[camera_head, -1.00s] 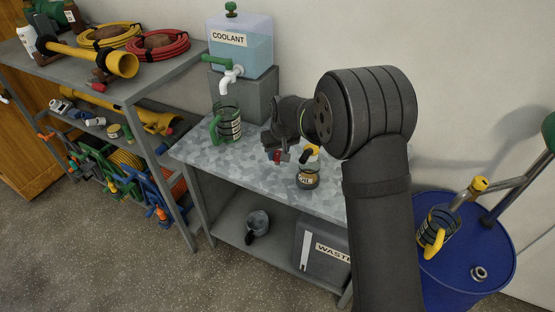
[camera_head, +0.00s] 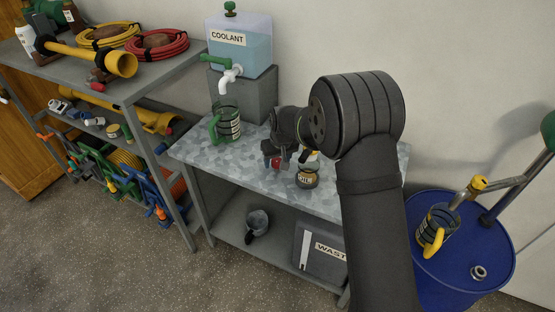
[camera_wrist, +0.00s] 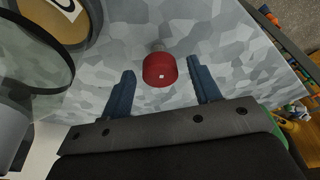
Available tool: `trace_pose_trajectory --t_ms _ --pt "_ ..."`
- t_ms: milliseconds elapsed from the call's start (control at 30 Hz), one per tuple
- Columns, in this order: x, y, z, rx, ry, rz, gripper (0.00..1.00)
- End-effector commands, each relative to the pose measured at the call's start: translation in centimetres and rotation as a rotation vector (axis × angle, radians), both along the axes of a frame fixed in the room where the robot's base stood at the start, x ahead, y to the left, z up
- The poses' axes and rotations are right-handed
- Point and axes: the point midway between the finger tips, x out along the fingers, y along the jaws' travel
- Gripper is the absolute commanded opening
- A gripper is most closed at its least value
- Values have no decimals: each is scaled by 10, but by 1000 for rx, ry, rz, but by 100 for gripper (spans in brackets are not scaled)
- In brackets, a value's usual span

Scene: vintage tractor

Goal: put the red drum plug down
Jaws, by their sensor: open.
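The red drum plug (camera_wrist: 159,70) is on the mottled grey bench top (camera_head: 250,172), seen between my two fingers in the wrist view. Neither finger touches it there. In the head view the plug (camera_head: 276,163) is a small red spot below my gripper (camera_head: 278,158), near the front of the bench. My gripper (camera_wrist: 163,92) is open in the wrist view, with a clear gap on each side of the plug. The blue drum (camera_head: 460,262) stands at the right, with a bare grey bung fitting (camera_head: 479,272) on its lid.
A small labelled jar (camera_head: 308,177) stands close to the right of my gripper. A glass jug with a green handle (camera_head: 226,124) and the coolant tank (camera_head: 240,48) stand behind left. Bench top is free to the left.

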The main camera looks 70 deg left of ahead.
Motion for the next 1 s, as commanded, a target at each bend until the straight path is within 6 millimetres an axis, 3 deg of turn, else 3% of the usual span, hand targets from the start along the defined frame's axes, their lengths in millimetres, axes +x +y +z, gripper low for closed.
trace_pose_trajectory --t_ms 167,600,800,1000 --pt "0 -3 16 2 0 0 57" --pt "2 -25 100 2 0 0 57" --pt "2 -29 117 0 0 0 57" --pt "2 -30 119 0 0 0 57"
